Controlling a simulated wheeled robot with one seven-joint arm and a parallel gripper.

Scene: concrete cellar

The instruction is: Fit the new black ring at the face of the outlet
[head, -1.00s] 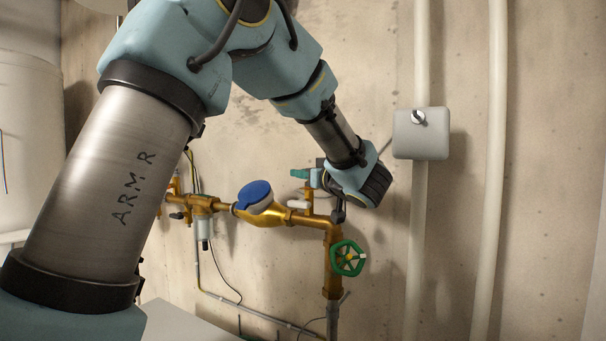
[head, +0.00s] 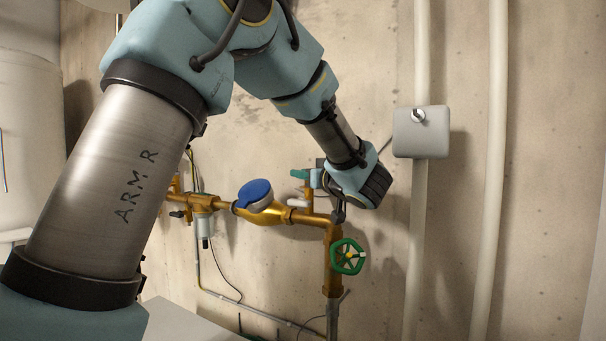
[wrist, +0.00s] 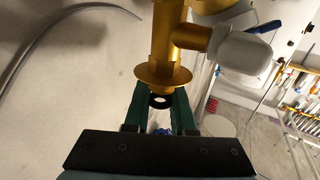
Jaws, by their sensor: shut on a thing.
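The outlet (wrist: 163,75) is a brass fitting with a wide flange, coming down from the top of the wrist view. My gripper (wrist: 161,98) has its green fingers on either side just past the flange. It is shut on the black ring (wrist: 160,102), a small dark ring with a pale centre, close to the outlet's end. I cannot tell whether the ring touches the face. The ring cannot be made out there.
Brass pipework carries a blue-lidded meter (head: 255,195) and a green handwheel (head: 348,256) below my wrist. A grey box (head: 421,133) and white pipes (head: 490,180) stand to the right. A tool rack (wrist: 303,110) is in the background.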

